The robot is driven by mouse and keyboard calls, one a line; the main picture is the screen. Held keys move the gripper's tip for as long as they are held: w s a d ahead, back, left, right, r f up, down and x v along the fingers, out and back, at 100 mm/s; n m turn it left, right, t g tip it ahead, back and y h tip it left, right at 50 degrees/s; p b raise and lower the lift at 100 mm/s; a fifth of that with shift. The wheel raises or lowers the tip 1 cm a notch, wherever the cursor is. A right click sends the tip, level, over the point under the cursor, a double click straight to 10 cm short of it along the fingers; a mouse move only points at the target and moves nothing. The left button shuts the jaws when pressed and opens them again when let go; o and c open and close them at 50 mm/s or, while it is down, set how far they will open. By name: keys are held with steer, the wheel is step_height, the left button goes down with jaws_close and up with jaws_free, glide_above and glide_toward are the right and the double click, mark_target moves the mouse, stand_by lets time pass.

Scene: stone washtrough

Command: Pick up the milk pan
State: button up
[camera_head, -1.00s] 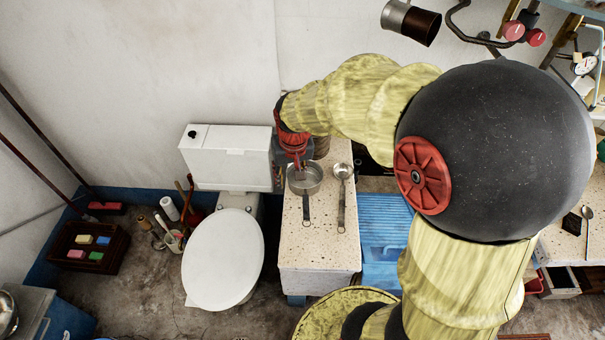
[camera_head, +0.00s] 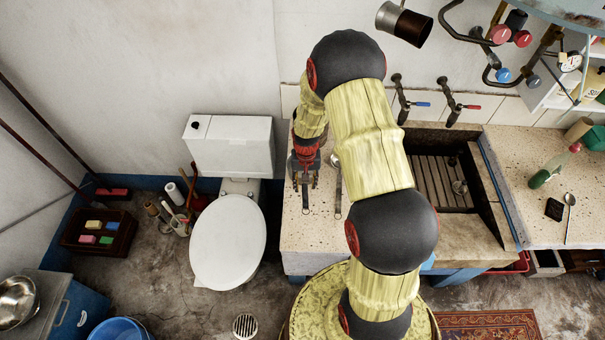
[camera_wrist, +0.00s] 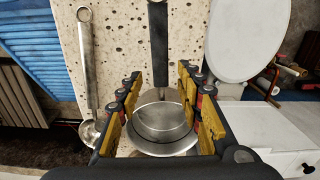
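The milk pan (camera_wrist: 160,122) is a small round metal pan with a dark, long handle (camera_wrist: 158,45). In the wrist view its bowl lies between the spread fingers of my gripper (camera_wrist: 160,88), with the handle pointing away past the fingertips. My gripper is open; I cannot tell whether a finger touches the pan. In the head view my gripper (camera_head: 304,180) is over the pan at the left end of the stone counter (camera_head: 310,235) and hides most of it.
A metal ladle (camera_wrist: 87,65) lies close beside the pan; its handle shows in the head view (camera_head: 338,195). A white toilet (camera_head: 228,240) stands left of the counter. The sink (camera_head: 440,180), taps and a green bottle (camera_head: 550,168) are to the right. A metal mug (camera_head: 404,22) hangs on the wall.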

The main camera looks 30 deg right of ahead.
mark_target(304, 188)
step_height(304, 188, down, 4)
steer(key=shift+w+a+f, duration=0.1)
steer(key=shift+f, duration=0.05)
steer(key=shift+c, duration=1)
steer(key=c, duration=0.7)
jaws_close()
